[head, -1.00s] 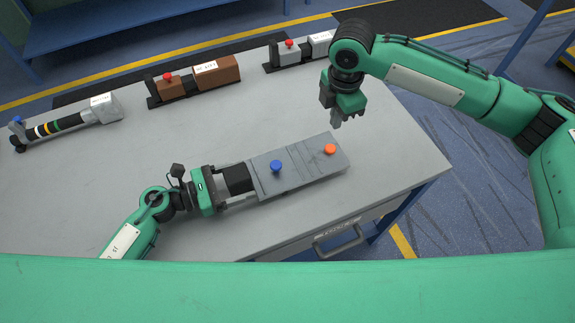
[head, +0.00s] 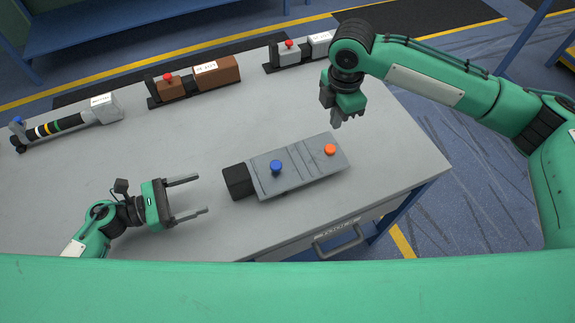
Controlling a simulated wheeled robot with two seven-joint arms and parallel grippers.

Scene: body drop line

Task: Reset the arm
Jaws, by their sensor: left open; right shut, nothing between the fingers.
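My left gripper (head: 192,197) is open and empty at the front left of the table. Its two fingers point right, toward the black end of a grey box and apart from it. The grey box (head: 300,173) lies on the table with a blue knob (head: 276,167) and an orange knob (head: 330,149) on top. My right gripper (head: 336,118) is shut and empty, pointing down above the table, just behind the box's right end.
Along the back stand a striped rod device (head: 62,124), a brown block device (head: 215,75) and a grey device (head: 290,55). The middle of the table is clear.

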